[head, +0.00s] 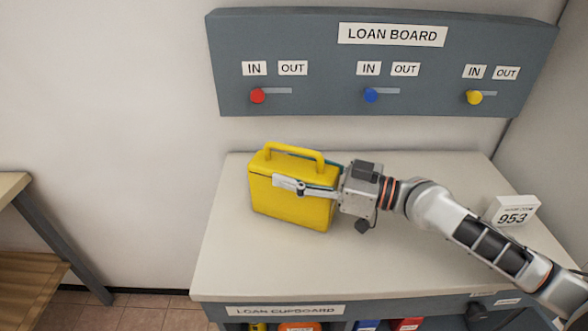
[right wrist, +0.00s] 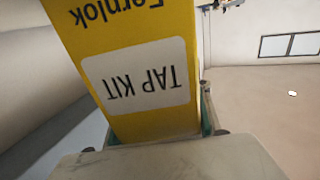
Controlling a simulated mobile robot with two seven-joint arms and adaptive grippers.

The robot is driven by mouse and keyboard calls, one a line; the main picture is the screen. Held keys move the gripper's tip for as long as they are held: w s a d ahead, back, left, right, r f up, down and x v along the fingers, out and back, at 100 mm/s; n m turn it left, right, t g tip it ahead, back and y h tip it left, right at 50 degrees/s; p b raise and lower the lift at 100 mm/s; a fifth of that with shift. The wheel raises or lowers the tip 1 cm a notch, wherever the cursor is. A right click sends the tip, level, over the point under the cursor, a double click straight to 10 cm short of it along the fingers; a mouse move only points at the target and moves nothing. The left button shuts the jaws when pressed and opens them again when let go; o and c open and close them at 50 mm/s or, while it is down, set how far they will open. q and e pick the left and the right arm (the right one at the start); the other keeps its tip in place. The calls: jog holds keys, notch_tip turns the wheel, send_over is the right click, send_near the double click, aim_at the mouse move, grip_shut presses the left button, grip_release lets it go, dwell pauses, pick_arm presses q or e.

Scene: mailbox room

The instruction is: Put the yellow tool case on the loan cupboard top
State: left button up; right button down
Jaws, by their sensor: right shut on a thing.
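The yellow tool case (head: 290,202) is upright, handle up, over the left part of the pale loan cupboard top (head: 420,262). Its base looks at or very close to the surface; I cannot tell for sure that it touches. My right gripper (head: 306,188) comes from the right and is shut on the case, one finger across its near face. In the right wrist view the case (right wrist: 160,118) fills the space between the fingers, with an upside-down "TAP KIT" label. My left gripper is not in view.
A grey loan board (head: 320,82) with red, blue and yellow sliders hangs on the wall behind. A white sign reading 953 (head: 512,212) stands on the cupboard top at the right, close to my arm. A wooden table (head: 18,190) is at the left. The front of the top is clear.

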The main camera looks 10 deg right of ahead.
aim_at(337, 182)
jog(key=c, duration=1)
grip_release()
jog(key=shift+o, duration=0.2)
jog(key=shift+r, duration=0.15)
jog(key=shift+s+d, duration=0.1)
jog(key=shift+d, duration=0.1)
jog(key=b+v, duration=0.1)
jog(key=v, duration=0.1)
jog(key=b+v, duration=0.2)
jog(key=f+b+v, duration=0.1)
jog(key=v, duration=0.1)
jog(key=shift+s+d, duration=0.2)
jog(key=b+v, duration=0.2)
jog(key=shift+s+d+r, duration=0.2)
jog(key=shift+d, duration=0.05)
jog(key=shift+r+b+v, duration=0.2)
jog(key=shift+b+v, duration=0.5)
jog(key=shift+v, duration=0.4)
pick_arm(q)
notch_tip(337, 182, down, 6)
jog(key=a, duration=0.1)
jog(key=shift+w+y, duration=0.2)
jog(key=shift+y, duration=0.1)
